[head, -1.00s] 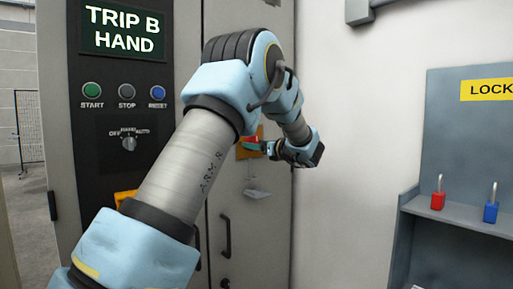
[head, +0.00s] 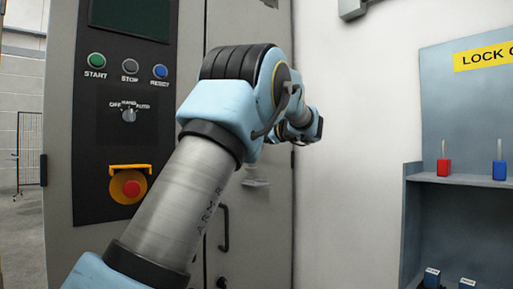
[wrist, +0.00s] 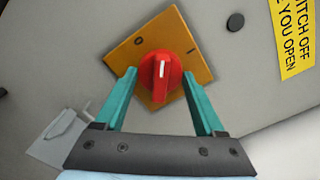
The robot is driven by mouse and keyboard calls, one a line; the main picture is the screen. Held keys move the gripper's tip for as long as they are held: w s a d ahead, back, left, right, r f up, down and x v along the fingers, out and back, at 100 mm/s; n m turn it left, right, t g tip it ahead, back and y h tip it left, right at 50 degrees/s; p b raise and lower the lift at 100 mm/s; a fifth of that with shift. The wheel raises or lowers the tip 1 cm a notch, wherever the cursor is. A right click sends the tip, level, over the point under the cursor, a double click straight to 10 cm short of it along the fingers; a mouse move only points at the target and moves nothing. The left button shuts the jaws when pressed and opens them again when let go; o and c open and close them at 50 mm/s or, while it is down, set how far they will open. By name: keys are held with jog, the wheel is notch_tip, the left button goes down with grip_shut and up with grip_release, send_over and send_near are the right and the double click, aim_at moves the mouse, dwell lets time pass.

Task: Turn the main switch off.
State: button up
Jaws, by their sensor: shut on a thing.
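The main switch is a red rotary knob (wrist: 161,84) on an orange square plate (wrist: 128,50) in the wrist view. The plate bears an O mark at upper left and an I mark at right. The knob's white line points up in the picture, between the two marks. My gripper (wrist: 160,76) is shut on the knob, one teal finger on each side. In the head view my arm hides the switch and the fingers.
The grey cabinet has a dark display (head: 131,17), several buttons, a selector (head: 129,115) and a red emergency stop (head: 131,188). Padlocks, red (head: 444,165) and blue (head: 499,170), stand on a lockout shelf (head: 465,182) at right. A yellow label (wrist: 294,40) is beside the switch.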

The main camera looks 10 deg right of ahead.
jog(key=n+b, duration=0.5)
jog(key=shift+f+b, duration=0.2)
jog(key=shift+b, duration=0.2)
jog(key=shift+r+n+b, duration=0.2)
jog(key=shift+n+b, duration=0.8)
jog(key=shift+n, duration=0.3)
jog(key=shift+r, duration=0.1)
jog(key=o, duration=1.3)
jog(key=shift+o, duration=0.2)
jog(key=b+v, duration=0.1)
jog(key=v, duration=0.9)
jog(key=shift+s+d+b, duration=0.2)
jog(key=shift+s+b, duration=0.1)
jog(key=shift+b, duration=0.05)
